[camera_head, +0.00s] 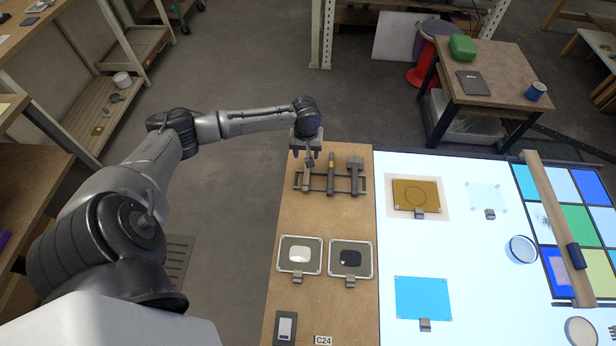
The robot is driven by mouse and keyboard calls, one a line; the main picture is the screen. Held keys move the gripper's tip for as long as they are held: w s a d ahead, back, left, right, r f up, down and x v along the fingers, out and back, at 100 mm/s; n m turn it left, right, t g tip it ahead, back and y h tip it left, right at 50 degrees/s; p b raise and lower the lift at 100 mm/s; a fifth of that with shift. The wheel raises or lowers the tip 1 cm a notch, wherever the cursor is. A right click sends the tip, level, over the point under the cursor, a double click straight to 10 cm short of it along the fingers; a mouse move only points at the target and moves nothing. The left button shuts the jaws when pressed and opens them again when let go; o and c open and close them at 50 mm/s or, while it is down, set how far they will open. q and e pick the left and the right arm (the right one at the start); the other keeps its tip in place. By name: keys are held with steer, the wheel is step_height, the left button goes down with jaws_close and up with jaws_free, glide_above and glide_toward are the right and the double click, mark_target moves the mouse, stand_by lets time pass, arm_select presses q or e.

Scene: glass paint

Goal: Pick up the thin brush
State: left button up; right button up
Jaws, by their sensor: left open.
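A dark rack (318,190) at the far end of the wooden board holds three tools side by side. The left tool (306,181) is slim with a light handle, and its upper end is hidden by my left gripper. The middle tool (330,174) is slim and dark with a yellow band. The right tool (354,176) is a wide, dark flat brush. I cannot tell for sure which slim tool is the thin brush. My left gripper (309,161) is open and points down at the left tool; whether it touches the tool is unclear. My right gripper is out of view.
Two framed trays with a white pad (299,270) and a black pad (351,274) lie nearer on the board. The bright light table (455,255) to the right carries coloured glass pieces and a wooden bar (556,220). Bare board lies between rack and trays.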

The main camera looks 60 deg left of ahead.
arm_select(q)
steer(key=b, duration=0.2)
glide_above(307, 174)
step_height(307, 174, down, 7)
steer(key=shift+s+f, duration=0.1)
steer(key=shift+s, duration=0.05)
steer(key=shift+f+b, duration=1.05)
steer(key=shift+f, duration=1.6)
steer(key=shift+c, duration=0.4)
jaws_close()
